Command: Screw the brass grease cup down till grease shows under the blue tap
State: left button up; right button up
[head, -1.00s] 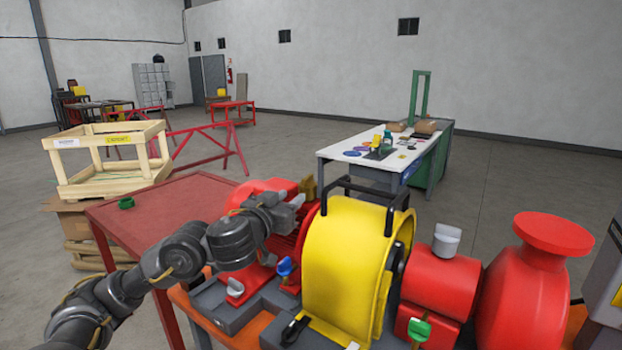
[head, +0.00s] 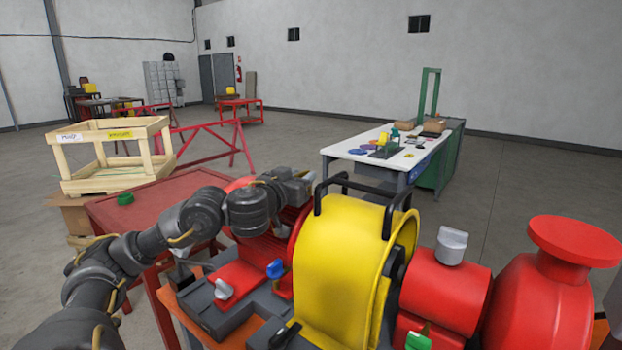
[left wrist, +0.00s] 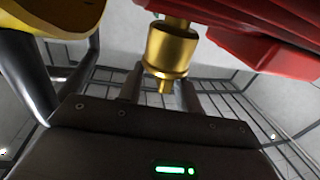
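The brass grease cup (left wrist: 172,52) shows in the left wrist view, hanging in the picture beside a red casing, with a narrow brass stem. In the head view my left arm hides it. My left gripper (left wrist: 162,88) has its two dark fingers apart, one to each side of the cup's stem; I cannot tell whether they touch it. In the head view the left gripper (head: 306,180) is over the red motor, close to the yellow guard. The blue tap (head: 275,268) sits low on the motor's near side. No grease can be made out there. My right gripper is out of view.
The yellow guard (head: 345,265) with its black handles stands right beside the gripper. Right of it are a red housing (head: 440,290) with a grey knob (head: 451,245), a green tap (head: 418,341) and a red flanged pump (head: 560,280). A red table (head: 150,210) stands left.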

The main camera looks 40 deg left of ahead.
pick_arm(q)
jog(key=shift+s+a, duration=0.1)
jog(key=shift+s, duration=0.05)
grip_shut()
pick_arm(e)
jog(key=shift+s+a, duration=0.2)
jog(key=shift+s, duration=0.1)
pick_arm(q)
jog(key=shift+h, duration=0.3)
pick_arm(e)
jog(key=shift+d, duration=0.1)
